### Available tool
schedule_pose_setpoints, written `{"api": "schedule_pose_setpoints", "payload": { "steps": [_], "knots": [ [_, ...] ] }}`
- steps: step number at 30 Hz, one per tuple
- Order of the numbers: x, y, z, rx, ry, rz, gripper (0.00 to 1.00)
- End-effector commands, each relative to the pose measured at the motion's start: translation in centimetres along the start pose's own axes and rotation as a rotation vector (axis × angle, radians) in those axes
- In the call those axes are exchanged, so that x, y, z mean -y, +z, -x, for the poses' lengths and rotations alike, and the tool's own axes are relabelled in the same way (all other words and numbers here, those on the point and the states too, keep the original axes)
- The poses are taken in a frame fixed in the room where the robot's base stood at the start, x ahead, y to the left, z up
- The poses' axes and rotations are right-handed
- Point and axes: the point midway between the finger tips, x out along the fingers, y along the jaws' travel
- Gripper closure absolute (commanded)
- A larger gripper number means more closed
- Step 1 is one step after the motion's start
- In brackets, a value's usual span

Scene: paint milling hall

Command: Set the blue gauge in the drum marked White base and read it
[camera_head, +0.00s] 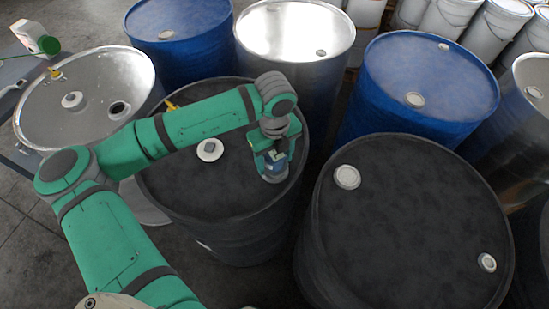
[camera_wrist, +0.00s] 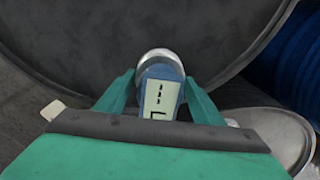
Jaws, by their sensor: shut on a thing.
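My gripper (camera_head: 272,166) is shut on the blue gauge (camera_wrist: 163,94), which shows between the two fingers in the wrist view. The gauge has a pale display with a few dark bar-like marks and no number I can make out. In the head view the gauge (camera_head: 276,162) is small and partly covered by my gripper, over the right part of a black drum's lid (camera_head: 225,185). A round pale metal fitting (camera_wrist: 158,56) shows just behind the gauge's top; I cannot tell whether they touch. No White base marking is legible on any drum.
A silver drum (camera_head: 85,95) with a dark open hole (camera_head: 119,110) stands left. Another black drum (camera_head: 410,230) stands at the right front. Blue drums (camera_head: 425,75) and a silver one (camera_head: 295,30) stand behind. A green-and-white bottle (camera_head: 36,38) is at far left.

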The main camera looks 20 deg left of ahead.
Motion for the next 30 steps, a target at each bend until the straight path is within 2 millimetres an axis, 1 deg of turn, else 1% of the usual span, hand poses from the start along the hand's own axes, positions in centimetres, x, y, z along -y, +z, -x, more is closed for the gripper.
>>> {"api": "schedule_pose_setpoints", "payload": {
  "steps": [25, 26, 27, 28, 29, 30],
  "knots": [
    [0.0, 0.0, -1.7, 0.000, 0.000, 0.000, 0.73],
    [0.0, 0.0, -1.8, 0.000, 0.000, 0.000, 0.36],
    [0.0, 0.0, -1.7, 0.001, 0.000, 0.000, 0.26],
    [0.0, 0.0, -1.7, 0.001, 0.000, 0.000, 0.19],
    [0.0, 0.0, -1.7, 0.000, 0.000, 0.000, 0.17],
    [0.0, 0.0, -1.7, 0.000, 0.000, 0.000, 0.17]
  ]
}}
